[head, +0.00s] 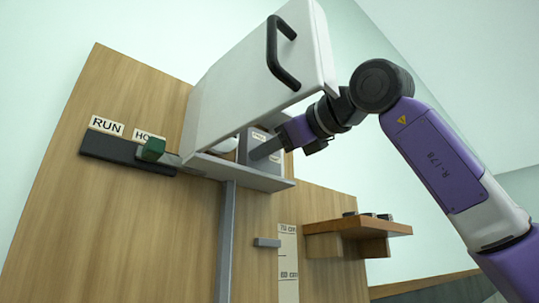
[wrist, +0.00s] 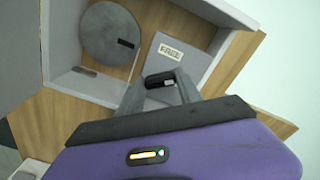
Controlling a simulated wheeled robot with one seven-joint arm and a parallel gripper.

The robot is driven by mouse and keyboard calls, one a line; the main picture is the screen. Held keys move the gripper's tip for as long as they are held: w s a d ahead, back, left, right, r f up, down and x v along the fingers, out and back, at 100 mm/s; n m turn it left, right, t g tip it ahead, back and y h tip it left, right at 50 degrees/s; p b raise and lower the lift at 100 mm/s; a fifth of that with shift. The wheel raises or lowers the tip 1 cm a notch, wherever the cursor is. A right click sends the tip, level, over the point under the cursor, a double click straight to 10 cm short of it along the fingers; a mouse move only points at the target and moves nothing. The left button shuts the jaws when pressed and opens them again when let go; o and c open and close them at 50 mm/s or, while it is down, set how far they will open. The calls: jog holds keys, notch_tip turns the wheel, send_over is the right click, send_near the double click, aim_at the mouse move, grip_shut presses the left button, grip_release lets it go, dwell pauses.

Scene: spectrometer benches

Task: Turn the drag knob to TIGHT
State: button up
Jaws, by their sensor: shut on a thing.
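The drag knob (wrist: 158,79) is a small dark knob with a pale mark, in front of a grey panel (wrist: 186,57) with a FREE label (wrist: 170,51). My gripper (wrist: 162,83) has a finger on each side of the knob and is shut on it. In the head view my gripper (head: 262,150) reaches in from the right to the grey box (head: 274,180) under the raised white lid. The knob is hidden there by the fingers. The other label on the box is too small to read, so the TIGHT mark cannot be made out.
The raised white lid (head: 235,85) with a black handle (head: 280,55) hangs close above my wrist. A round grey disc (wrist: 110,33) sits left of the panel. A green slider block (head: 153,149) is at the left; a wooden shelf (head: 350,229) with small dark items is lower right.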

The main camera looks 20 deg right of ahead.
jog(key=shift+m+b, duration=1.95)
jog(key=shift+m, duration=1.65)
jog(key=o, duration=1.4)
jog(key=shift+d, duration=0.15)
